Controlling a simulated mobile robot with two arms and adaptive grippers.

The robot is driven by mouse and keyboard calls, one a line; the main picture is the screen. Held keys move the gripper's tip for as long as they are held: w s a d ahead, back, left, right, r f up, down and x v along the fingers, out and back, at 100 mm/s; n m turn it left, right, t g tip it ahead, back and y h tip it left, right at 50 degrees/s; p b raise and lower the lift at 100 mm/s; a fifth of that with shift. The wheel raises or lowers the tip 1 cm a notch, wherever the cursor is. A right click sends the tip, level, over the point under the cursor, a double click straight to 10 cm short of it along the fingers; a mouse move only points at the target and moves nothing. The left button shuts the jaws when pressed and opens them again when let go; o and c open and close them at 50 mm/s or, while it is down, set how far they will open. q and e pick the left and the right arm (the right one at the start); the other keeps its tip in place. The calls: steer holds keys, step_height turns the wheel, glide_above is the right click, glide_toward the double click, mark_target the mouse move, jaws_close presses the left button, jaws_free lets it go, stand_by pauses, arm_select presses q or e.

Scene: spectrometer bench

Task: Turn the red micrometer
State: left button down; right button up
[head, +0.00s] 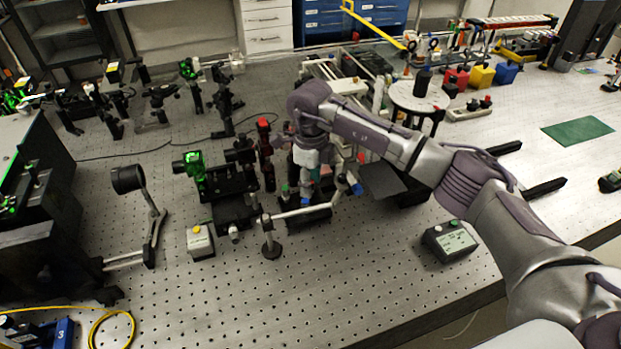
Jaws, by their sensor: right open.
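My right arm reaches in from the right, and my right gripper (309,184) points down over the cluster of optics mounts at the middle of the bench. It is open, though its fingertips are small and partly lost among the parts below. A small red knob (361,157) shows just right of the gripper, above a blue knob (356,188). It may be the red micrometer, but I cannot tell for sure. Another red cap (263,122) tops a dark red post left of the gripper. I cannot see any contact between gripper and knob. My left gripper is not in view.
A silver bar (302,209) on a post stands in front of the gripper. A green-lit mount (194,166) and a box with a yellow button (200,242) stand left. A control box (449,242) sits right. The front of the perforated bench (330,290) is clear.

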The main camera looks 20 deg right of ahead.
steer(key=shift+f, duration=0.1)
jaws_close()
stand_by(0.3)
steer(key=n+b, duration=0.2)
steer(key=b, duration=0.1)
steer(key=shift+f+n, duration=0.15)
steer(key=shift+n, duration=0.15)
steer(key=n+b, duration=0.5)
steer(key=n, duration=0.2)
steer(key=shift+r+n+b, duration=0.2)
steer(key=shift+n+b, duration=0.75)
steer(key=shift+n, duration=1.05)
